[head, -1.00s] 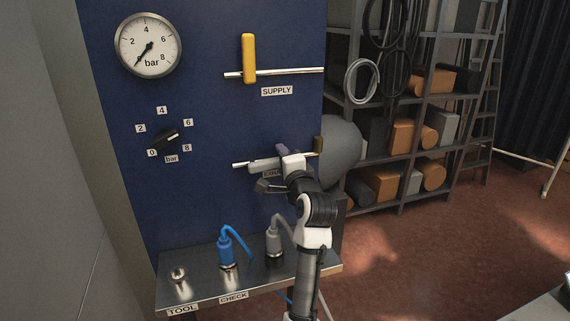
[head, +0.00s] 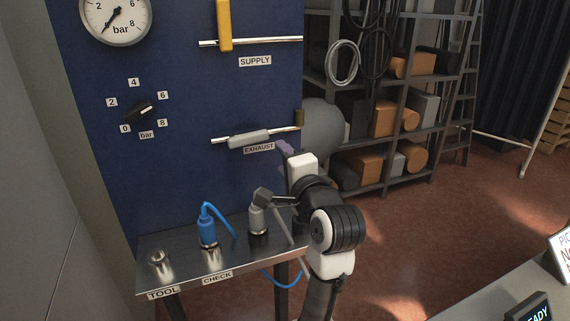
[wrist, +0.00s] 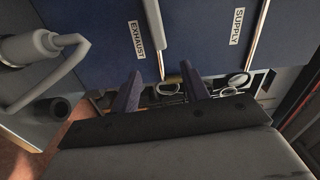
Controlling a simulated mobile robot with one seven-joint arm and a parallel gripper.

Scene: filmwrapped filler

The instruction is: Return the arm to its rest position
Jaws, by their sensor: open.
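My gripper (wrist: 163,92) is open and empty in the wrist view, its two dark fingers apart. In the head view my arm stands to the right of the grey plug, in front of the panel's lower right edge, and its fingers are partly hidden. The grey exhaust lever (head: 250,138) lies along its horizontal pipe above the EXHAUST label (head: 259,148). My gripper is apart from it, below and to the right. The yellow supply lever (head: 224,24) stands upright across the upper pipe.
A steel shelf (head: 185,249) holds a blue plug (head: 207,231), a grey plug (head: 257,219) and an empty socket (head: 159,259). A gauge (head: 115,18) and black knob (head: 140,112) are on the panel. Storage racks (head: 392,144) stand behind.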

